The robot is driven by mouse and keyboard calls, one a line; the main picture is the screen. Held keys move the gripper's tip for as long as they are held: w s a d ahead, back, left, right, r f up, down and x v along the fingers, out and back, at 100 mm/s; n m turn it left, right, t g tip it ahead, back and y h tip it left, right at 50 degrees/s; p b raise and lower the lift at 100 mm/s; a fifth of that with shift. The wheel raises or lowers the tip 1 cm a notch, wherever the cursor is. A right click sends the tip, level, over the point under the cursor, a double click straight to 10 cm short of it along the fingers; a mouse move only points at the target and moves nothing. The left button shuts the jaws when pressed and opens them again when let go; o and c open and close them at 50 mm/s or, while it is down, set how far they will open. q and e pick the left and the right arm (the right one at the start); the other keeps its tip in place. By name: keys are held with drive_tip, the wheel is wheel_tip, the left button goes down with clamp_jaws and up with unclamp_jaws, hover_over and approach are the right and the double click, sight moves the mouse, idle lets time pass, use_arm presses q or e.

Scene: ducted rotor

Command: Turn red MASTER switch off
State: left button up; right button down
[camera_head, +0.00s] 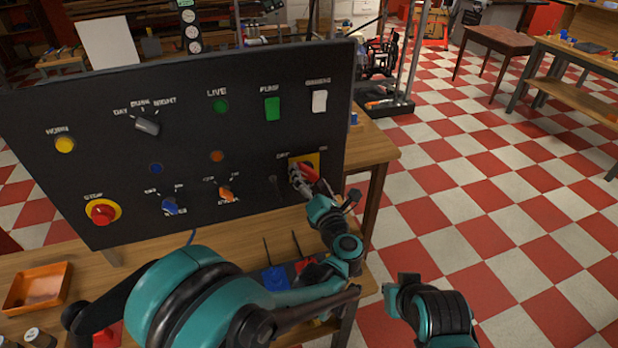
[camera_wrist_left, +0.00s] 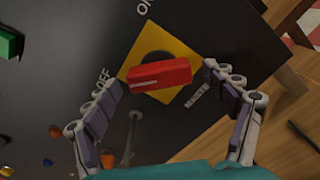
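The red MASTER switch handle (camera_head: 310,172) sits on a yellow square plate (camera_head: 313,157) at the lower right of the black panel (camera_head: 185,100). In the left wrist view the red handle (camera_wrist_left: 160,74) lies nearly level across the yellow plate (camera_wrist_left: 170,45). OFF is printed to its left and ON above it. My left gripper (camera_head: 303,180) is at the switch. In the left wrist view its fingers (camera_wrist_left: 165,78) are spread, one on each side of the handle, with gaps visible. Part of my right arm shows at the bottom right; its gripper is not seen.
A bare toggle lever (camera_wrist_left: 133,125) stands beside the yellow plate. The orange knob (camera_head: 227,192), blue knob (camera_head: 170,205) and red stop button (camera_head: 103,211) are further left. An orange tray (camera_head: 38,287) lies on the wooden bench. Checkered floor is open at right.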

use_arm(q)
drive_tip(key=v, duration=0.7)
drive_tip(key=shift+s, duration=0.25)
drive_tip(key=shift+r, duration=0.15)
